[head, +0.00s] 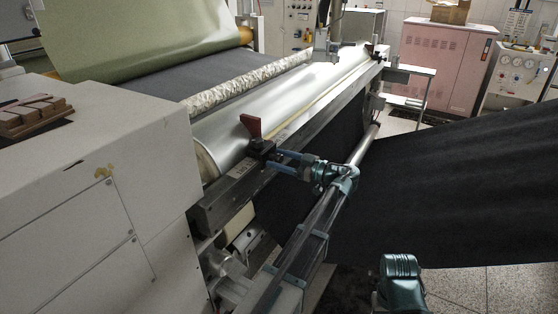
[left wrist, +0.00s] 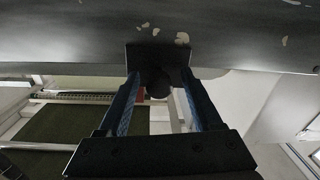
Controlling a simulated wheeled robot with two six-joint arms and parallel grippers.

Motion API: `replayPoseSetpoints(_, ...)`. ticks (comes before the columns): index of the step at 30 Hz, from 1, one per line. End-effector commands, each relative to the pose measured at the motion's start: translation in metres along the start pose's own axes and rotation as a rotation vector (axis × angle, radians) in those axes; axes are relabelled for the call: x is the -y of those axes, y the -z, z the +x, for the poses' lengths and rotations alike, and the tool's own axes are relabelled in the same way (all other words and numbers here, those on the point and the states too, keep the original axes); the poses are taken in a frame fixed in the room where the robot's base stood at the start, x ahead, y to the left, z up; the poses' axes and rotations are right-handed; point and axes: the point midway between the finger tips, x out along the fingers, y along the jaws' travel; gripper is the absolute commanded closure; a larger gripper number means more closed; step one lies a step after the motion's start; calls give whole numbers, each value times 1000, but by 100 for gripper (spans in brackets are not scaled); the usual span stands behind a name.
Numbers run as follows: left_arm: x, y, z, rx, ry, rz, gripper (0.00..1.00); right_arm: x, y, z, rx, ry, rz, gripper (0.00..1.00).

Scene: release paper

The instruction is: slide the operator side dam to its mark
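The side dam is a dark block (head: 262,148) with an upright red plate (head: 251,126). It sits on the grey rail in front of the shiny roll, near the roll's close end. My left gripper (head: 276,159) reaches it from the right, its blue fingers apart at the block's front. In the left wrist view the fingers (left wrist: 160,78) stand on either side of a dark round knob (left wrist: 156,88) in front of the black block (left wrist: 158,53). A gap shows beside the knob, so the gripper looks open. A pale patch shows on the rail near the block; I cannot tell whether it is the mark. My right gripper is out of view.
The rail (head: 325,113) runs to the back right along the shiny roll (head: 222,143). A textured white bank (head: 245,84) lies behind the roll. A wide black sheet (head: 450,185) spreads at right. A white machine housing (head: 95,180) stands at left.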

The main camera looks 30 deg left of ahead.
Motion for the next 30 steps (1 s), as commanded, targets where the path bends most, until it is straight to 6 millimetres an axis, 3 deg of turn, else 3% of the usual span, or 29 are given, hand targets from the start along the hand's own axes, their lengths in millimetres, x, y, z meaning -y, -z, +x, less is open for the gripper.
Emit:
replayPoseSetpoints(11,0,0,-8,0,0,0,34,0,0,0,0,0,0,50)
replayPoseSetpoints(24,-1,0,-98,0,-3,0,34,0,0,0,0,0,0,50)
replayPoseSetpoints(30,-1,0,-126,0,-2,0,34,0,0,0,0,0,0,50)
